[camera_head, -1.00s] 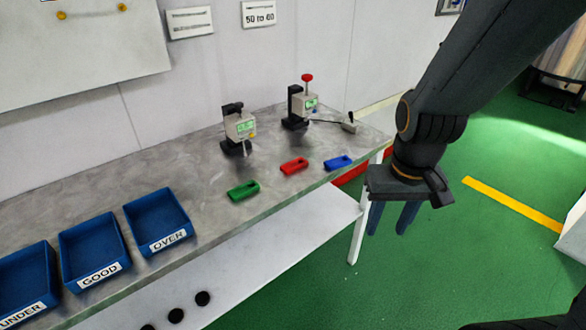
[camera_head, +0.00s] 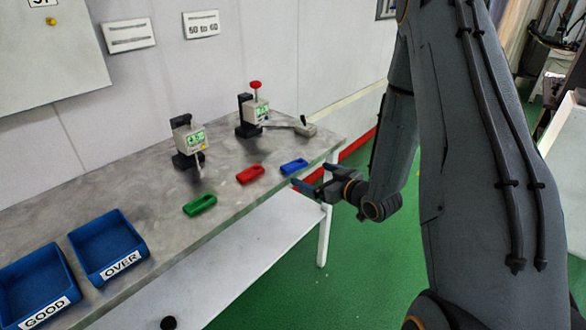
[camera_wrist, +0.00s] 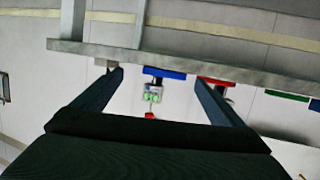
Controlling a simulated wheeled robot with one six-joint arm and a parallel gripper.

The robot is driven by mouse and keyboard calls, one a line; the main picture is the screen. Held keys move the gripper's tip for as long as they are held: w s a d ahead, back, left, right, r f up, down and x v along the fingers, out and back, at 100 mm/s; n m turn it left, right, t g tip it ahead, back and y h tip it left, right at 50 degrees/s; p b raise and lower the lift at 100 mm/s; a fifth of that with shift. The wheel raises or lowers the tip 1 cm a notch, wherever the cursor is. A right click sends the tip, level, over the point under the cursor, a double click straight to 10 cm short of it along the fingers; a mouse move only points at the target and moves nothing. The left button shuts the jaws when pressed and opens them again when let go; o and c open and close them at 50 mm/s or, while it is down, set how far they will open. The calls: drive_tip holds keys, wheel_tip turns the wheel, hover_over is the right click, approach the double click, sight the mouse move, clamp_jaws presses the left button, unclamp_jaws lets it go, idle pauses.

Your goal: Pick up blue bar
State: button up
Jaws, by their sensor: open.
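The blue bar (camera_head: 294,165) lies flat on the grey table (camera_head: 130,205), near its front right edge. In the wrist view the blue bar (camera_wrist: 164,73) shows ahead, between the two fingers. My gripper (camera_head: 304,181) is open and empty. It is just off the table's front edge, close to the blue bar and apart from it.
A red bar (camera_head: 250,174) and a green bar (camera_head: 200,205) lie left of the blue one. Two gauges (camera_head: 188,140) (camera_head: 252,115) stand behind. Blue bins marked GOOD (camera_head: 40,300) and OVER (camera_head: 122,262) are at left. A white shelf (camera_head: 250,240) is below the table.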

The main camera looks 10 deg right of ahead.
sight(295, 165)
drive_tip(key=shift+t+y, duration=0.3)
drive_tip(key=shift+y, duration=0.3)
drive_tip(key=p+x, duration=0.1)
drive_tip(key=x, duration=0.4)
drive_tip(key=p+x, duration=0.1)
drive_tip(key=x, duration=0.1)
drive_tip(key=shift+w+a+r+p, duration=0.15)
drive_tip(key=shift+a+r+p, duration=0.25)
drive_tip(key=shift+a, duration=0.1)
drive_tip(key=shift+c, duration=0.4)
drive_tip(key=c, duration=1.1)
